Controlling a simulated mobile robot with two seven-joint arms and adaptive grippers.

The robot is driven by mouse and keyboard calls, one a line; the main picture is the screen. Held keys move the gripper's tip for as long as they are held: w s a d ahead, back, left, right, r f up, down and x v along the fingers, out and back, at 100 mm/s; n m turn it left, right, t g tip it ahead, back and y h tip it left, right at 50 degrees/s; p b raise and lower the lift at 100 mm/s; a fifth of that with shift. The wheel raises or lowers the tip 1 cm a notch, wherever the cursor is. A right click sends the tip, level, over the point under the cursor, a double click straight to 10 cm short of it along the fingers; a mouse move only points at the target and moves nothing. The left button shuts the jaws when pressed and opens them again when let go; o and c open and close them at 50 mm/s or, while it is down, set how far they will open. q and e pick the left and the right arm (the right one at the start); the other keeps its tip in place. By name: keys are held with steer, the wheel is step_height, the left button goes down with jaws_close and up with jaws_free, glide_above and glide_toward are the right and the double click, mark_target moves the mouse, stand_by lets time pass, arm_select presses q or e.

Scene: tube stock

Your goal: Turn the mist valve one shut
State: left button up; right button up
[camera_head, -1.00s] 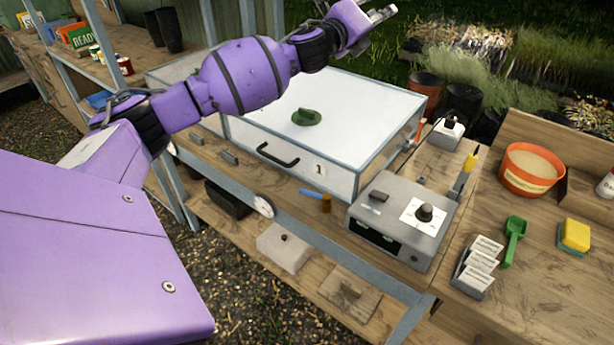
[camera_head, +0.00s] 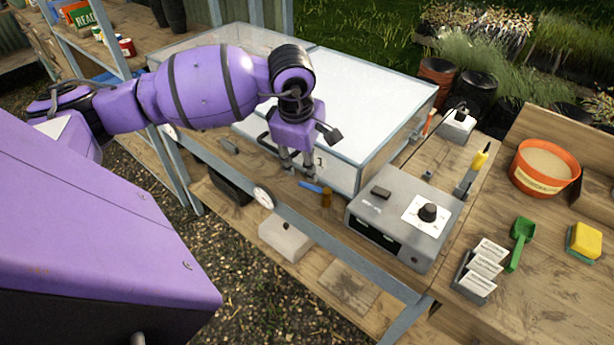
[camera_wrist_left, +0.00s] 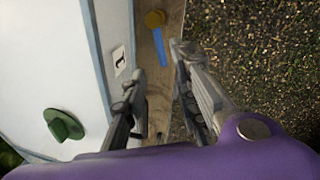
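The mist valve, a blue lever (camera_head: 311,187) on a brass body (camera_head: 326,198), sits at the bench's front edge below the panel marked 1. In the left wrist view the blue lever (camera_wrist_left: 159,47) and the round brass body (camera_wrist_left: 155,19) lie beyond the fingertips. The lever extends from the brass body toward the gripper. My left gripper (camera_head: 300,175) points down just above and beside the lever's end. Its fingers are apart in the left wrist view (camera_wrist_left: 158,62), with nothing between them. My right gripper is not in view.
The white-lidded case (camera_head: 365,95) stands right behind the valve; its green lid knob (camera_wrist_left: 63,125) shows in the wrist view. A grey control box (camera_head: 385,240) with a black dial stands to the right. A round gauge (camera_head: 263,197) is on the front rail. Gravel lies in front.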

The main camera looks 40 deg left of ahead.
mark_target(307, 185)
arm_select(q)
steer(key=f, duration=0.3)
steer(key=w+f, duration=0.1)
steer(key=f, duration=0.3)
steer(key=shift+w+a+f, duration=0.15)
steer(key=shift+w+f, duration=0.05)
jaws_close()
